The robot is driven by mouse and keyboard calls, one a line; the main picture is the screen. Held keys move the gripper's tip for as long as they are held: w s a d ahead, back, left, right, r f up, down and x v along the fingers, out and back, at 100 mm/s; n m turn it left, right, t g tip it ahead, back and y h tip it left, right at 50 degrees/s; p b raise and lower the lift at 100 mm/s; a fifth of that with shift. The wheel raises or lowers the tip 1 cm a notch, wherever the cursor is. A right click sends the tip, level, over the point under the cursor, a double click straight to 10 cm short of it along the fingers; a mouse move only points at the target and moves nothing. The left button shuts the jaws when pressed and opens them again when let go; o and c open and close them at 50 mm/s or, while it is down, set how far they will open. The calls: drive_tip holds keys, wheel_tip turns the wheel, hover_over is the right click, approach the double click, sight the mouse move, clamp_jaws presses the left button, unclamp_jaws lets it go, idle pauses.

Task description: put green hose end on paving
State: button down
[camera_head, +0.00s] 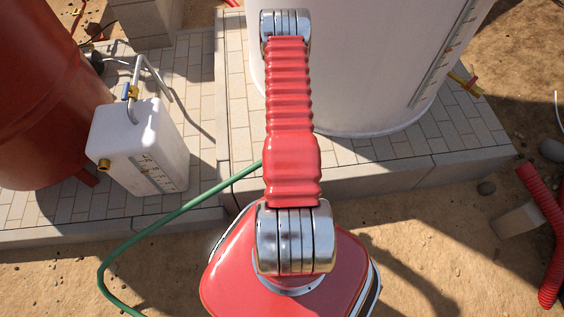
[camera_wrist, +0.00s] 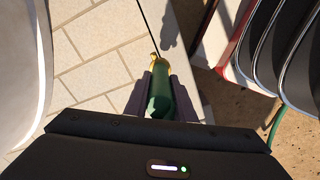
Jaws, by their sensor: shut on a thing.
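The green hose end (camera_wrist: 159,95), with a brass tip, is between the two fingers of my gripper (camera_wrist: 160,88) in the wrist view. My gripper is shut on it. Pale paving (camera_wrist: 85,45) lies beneath and beyond the tip; a shadow falls on it a little ahead. I cannot tell how high the hose end is above the paving. In the head view the green hose (camera_head: 180,210) curves from the dirt up to behind my red arm, which hides my gripper and the hose end. The raised paving (camera_head: 345,155) shows beside my arm.
A large white tank (camera_head: 350,60) stands on the raised paving. A white canister (camera_head: 140,145) with a bent pipe and a red-brown tank (camera_head: 40,90) stand at left. A red corrugated hose (camera_head: 545,215) lies at right. Sandy dirt (camera_head: 450,240) fills the foreground.

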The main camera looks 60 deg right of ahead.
drive_tip(key=shift+f, duration=2.05)
drive_tip(key=c, duration=1.5)
unclamp_jaws()
drive_tip(key=shift+r, duration=6)
